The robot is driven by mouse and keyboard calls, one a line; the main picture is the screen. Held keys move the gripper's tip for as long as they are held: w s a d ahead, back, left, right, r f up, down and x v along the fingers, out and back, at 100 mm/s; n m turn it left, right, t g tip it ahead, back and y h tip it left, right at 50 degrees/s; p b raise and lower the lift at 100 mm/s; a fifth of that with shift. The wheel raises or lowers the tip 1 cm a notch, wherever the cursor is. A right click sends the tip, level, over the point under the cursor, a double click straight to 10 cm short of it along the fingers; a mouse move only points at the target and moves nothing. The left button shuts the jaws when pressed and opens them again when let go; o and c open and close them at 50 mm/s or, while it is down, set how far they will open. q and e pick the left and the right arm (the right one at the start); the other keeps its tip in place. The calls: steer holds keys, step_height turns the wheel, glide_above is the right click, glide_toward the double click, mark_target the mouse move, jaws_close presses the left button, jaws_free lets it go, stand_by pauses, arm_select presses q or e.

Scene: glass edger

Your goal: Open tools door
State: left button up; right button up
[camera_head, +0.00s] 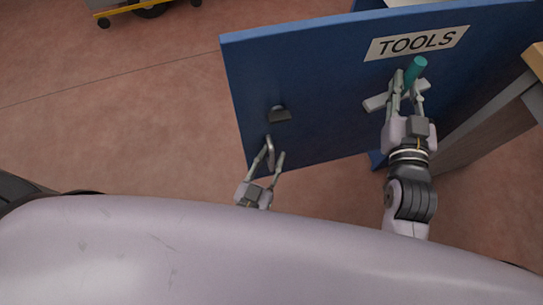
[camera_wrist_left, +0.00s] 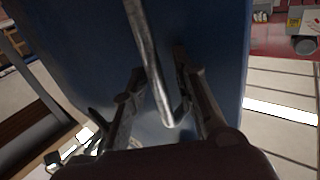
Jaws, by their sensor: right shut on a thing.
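The blue tools door (camera_head: 310,75) carries a white TOOLS label (camera_head: 417,43) and stands at an angle across the head view. A metal bar handle (camera_head: 269,151) is near its lower left edge. My left gripper (camera_head: 273,158) is open at this handle. In the left wrist view, the bar (camera_wrist_left: 152,75) runs between the spread fingers, with a gap visible. My right gripper (camera_head: 406,82) is shut on a teal cylinder (camera_head: 416,68) just below the label. A grey bar (camera_head: 376,102) crosses behind its fingers; whether it joins the cylinder, I cannot tell.
A dark grey fitting (camera_head: 279,115) sits on the door above the left handle. A grey frame or table (camera_head: 490,130) stands close at the right. A yellow-edged cart (camera_head: 140,8) is at the top left. The reddish floor (camera_head: 130,120) left of the door is clear.

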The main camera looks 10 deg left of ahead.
stand_by(0.3)
arm_select(q)
steer(key=v, duration=1.2)
stand_by(0.3)
